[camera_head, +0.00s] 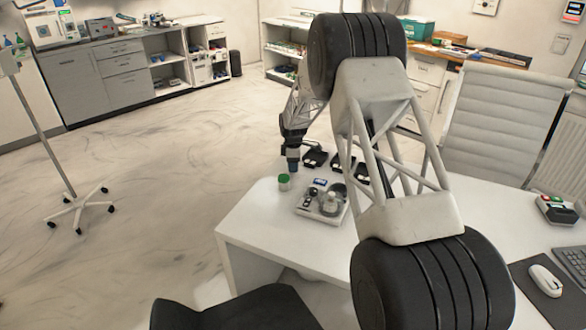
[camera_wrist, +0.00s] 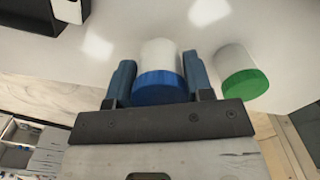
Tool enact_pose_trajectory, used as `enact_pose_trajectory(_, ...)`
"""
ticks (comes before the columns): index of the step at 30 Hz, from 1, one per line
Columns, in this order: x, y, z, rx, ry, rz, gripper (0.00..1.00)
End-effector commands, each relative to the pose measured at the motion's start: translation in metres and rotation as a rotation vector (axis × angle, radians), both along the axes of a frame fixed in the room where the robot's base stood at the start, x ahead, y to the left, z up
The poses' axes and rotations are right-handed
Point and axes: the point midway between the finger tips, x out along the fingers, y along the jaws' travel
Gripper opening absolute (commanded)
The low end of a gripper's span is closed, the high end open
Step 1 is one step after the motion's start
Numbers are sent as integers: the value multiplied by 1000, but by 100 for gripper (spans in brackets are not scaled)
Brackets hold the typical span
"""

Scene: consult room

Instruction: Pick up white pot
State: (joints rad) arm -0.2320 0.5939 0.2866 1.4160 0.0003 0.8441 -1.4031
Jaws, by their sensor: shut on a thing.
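A white pot with a blue lid (camera_wrist: 160,78) sits between the blue fingers of my gripper (camera_wrist: 160,74) in the wrist view, and the fingers are shut on it. A second white pot with a green lid (camera_wrist: 240,74) stands just to the right, apart from the gripper. In the head view my gripper (camera_head: 292,164) is over the far left part of the white desk, and the green-lidded pot (camera_head: 284,182) is just below it. I cannot clearly make out the blue-lidded pot in the head view.
A tray (camera_head: 307,210) with small items stands on the desk (camera_head: 262,227), right of the green-lidded pot. Black holders (camera_head: 315,157) lie behind it. A mouse (camera_head: 546,281) and keyboard (camera_head: 571,262) are at the right. The desk's front left is bare.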

Motion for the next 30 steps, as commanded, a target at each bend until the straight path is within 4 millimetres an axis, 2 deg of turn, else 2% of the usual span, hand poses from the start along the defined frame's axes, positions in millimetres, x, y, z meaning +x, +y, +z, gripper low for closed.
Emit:
enact_pose_trajectory(9,0,0,49,0,-1,0,24)
enact_pose_trajectory(15,0,0,69,0,1,0,24)
enact_pose_trajectory(21,0,0,76,0,1,0,24)
enact_pose_trajectory(30,0,0,76,0,1,0,24)
